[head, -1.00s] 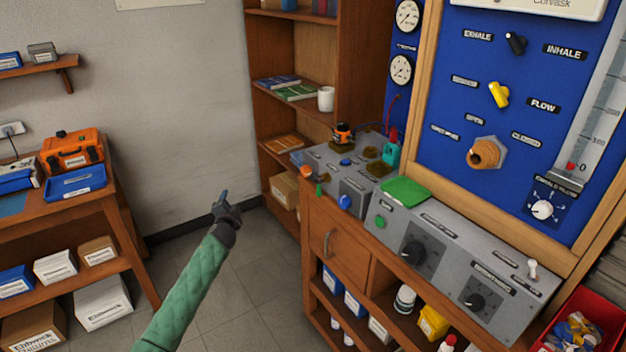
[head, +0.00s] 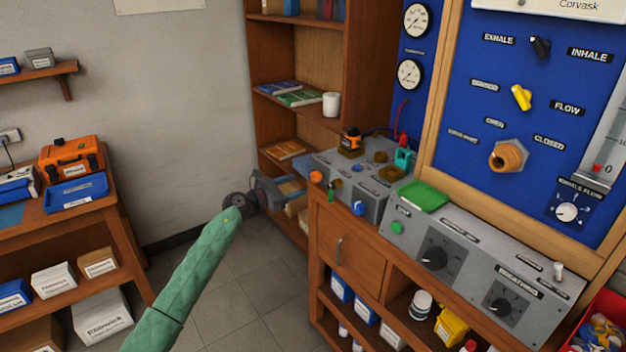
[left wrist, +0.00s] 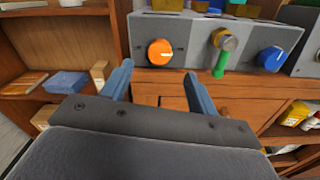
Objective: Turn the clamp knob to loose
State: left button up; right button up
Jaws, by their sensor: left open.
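A small grey box (head: 375,175) stands on the wooden bench. Its front carries an orange knob (left wrist: 160,52) with a white line, a brass fitting with a green lever (left wrist: 219,68), and a blue knob (left wrist: 271,58). No label shows which is the clamp knob. The orange knob (head: 316,178) is at the box's left end in the head view. My left gripper (head: 275,190) is open and empty, left of the box. In the left wrist view its two blue fingers (left wrist: 159,75) point toward the orange knob, apart from it. My right gripper is out of view.
A wooden shelf unit (head: 297,60) stands behind my left gripper, close to it. A grey control panel (head: 470,265) with black dials adjoins the box on the right. A blue board (head: 460,130) rises behind. Open floor (head: 235,280) lies left of the bench.

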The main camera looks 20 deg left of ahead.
aim_at(313, 178)
pick_arm(q)
jog(key=p+x, duration=0.1)
jog(key=x, duration=0.5)
jog(key=shift+r+p, duration=0.1)
jog(key=shift+p, duration=0.25)
jog(key=shift+x, duration=0.85)
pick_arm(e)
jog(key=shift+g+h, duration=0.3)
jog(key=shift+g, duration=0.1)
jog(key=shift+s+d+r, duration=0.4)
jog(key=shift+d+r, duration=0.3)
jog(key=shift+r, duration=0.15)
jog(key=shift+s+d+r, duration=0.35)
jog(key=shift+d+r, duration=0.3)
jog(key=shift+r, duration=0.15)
pick_arm(q)
jog(key=c, duration=1)
